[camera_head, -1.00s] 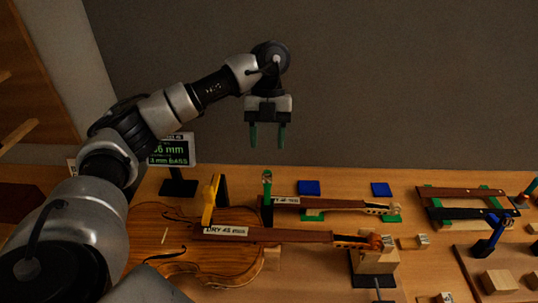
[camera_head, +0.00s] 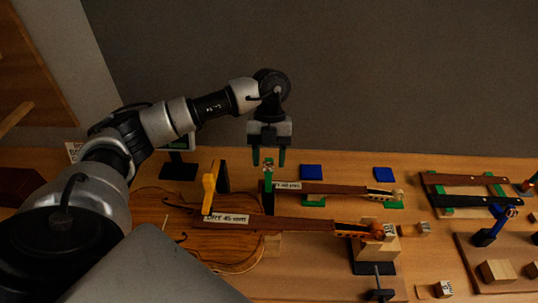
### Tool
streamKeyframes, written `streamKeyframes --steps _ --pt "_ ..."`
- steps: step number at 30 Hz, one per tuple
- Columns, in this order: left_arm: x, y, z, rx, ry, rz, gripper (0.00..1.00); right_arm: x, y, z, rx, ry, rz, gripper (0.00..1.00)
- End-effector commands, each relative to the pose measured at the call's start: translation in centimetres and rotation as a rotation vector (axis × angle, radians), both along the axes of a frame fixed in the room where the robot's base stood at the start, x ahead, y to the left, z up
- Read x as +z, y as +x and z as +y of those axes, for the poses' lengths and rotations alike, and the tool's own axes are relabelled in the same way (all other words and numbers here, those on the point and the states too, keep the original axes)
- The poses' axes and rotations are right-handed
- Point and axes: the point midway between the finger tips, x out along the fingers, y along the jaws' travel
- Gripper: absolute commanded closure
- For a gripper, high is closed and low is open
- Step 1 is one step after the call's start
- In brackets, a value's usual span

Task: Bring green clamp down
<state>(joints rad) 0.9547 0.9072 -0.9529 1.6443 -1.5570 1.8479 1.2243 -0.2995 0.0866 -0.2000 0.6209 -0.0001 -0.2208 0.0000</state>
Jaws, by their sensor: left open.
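The green clamp (camera_head: 268,190) stands upright at the left end of a violin neck with a label (camera_head: 320,187), at the middle of the bench. My left gripper (camera_head: 268,162) is open, pointing down, with its two green-tipped fingers at the clamp's top in the picture. I cannot tell whether the fingers touch the clamp or how far apart in depth they are. My right gripper is not in view.
A violin (camera_head: 190,225) with a labelled neck lies in front, with a yellow clamp (camera_head: 209,195) upright on it. A display (camera_head: 178,165) stands behind left.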

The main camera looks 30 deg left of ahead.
Motion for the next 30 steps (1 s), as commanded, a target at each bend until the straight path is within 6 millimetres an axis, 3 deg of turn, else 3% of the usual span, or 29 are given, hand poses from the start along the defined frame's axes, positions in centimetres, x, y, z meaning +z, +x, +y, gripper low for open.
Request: streamKeyframes --steps 11,20,30 --pt "-0.57 -0.21 -0.11 0.0 0.001 0.0 0.53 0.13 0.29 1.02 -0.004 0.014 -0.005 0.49" --pt "-0.53 -0.2 -0.11 0.0 0.0 0.0 0.99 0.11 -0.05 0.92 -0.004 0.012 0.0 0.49" --pt "-0.54 -0.19 0.44 0.0 0.008 -0.013 1.0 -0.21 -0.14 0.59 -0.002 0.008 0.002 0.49"
